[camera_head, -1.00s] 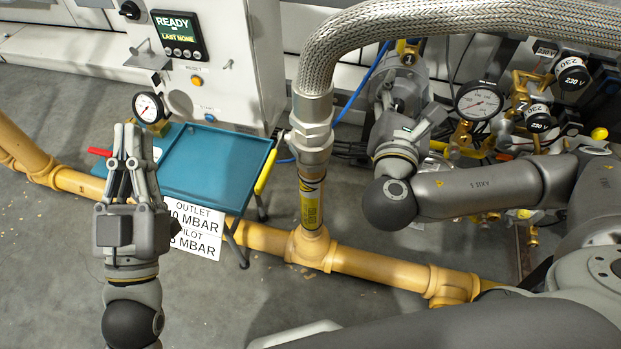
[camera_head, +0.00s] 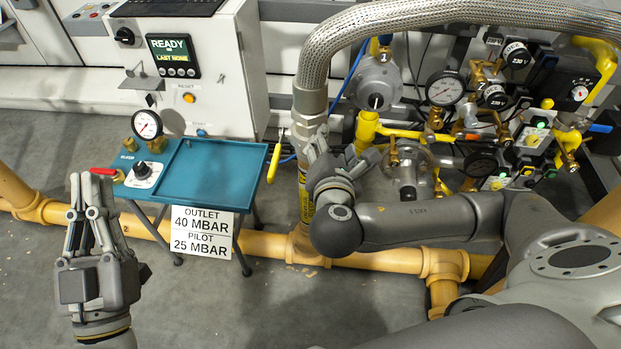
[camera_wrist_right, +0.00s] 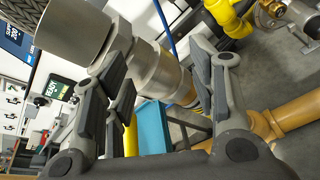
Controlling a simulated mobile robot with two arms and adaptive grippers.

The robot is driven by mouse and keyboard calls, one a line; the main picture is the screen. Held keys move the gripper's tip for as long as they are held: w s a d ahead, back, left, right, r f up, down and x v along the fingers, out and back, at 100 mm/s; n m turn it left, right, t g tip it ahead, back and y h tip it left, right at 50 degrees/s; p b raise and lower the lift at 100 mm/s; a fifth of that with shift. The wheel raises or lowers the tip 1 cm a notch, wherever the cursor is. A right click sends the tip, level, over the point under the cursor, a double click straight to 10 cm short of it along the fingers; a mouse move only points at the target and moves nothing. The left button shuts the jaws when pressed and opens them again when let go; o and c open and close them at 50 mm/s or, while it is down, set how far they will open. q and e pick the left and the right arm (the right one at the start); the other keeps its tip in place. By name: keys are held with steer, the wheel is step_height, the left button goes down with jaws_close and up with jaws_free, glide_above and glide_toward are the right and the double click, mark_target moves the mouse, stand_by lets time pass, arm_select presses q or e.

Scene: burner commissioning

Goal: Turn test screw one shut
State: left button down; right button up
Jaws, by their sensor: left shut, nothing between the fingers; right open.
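I cannot pick out which small fitting is test screw one. Brass fittings and valves stand on the yellow gas line at the right, near a pressure gauge (camera_head: 445,89) and a grey round regulator (camera_head: 378,86). My right gripper (camera_head: 318,143) is in front of the vertical pipe, below the braided hose, to the left of those fittings. In the right wrist view its fingers (camera_wrist_right: 163,78) are spread, with the metal hose coupling (camera_wrist_right: 162,75) behind the gap. My left gripper (camera_head: 92,182) is shut and empty, upright above the floor left of the teal table.
The teal table (camera_head: 225,172) carries a gauge (camera_head: 146,124) and a black knob (camera_head: 142,169). A control cabinet (camera_head: 225,75) reads READY. The braided hose (camera_head: 400,24) arches over the right arm's area. Yellow floor pipe (camera_head: 390,262) runs below. Bare floor lies at front left.

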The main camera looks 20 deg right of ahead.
steer(key=a+f+m+g+y+p, duration=0.1)
steer(key=a+f+m+g, duration=0.1)
steer(key=f, duration=0.3)
steer(key=shift+s+a+f+m+y, duration=0.3)
steer(key=shift+a+m+y, duration=0.1)
steer(key=shift+a+m, duration=0.35)
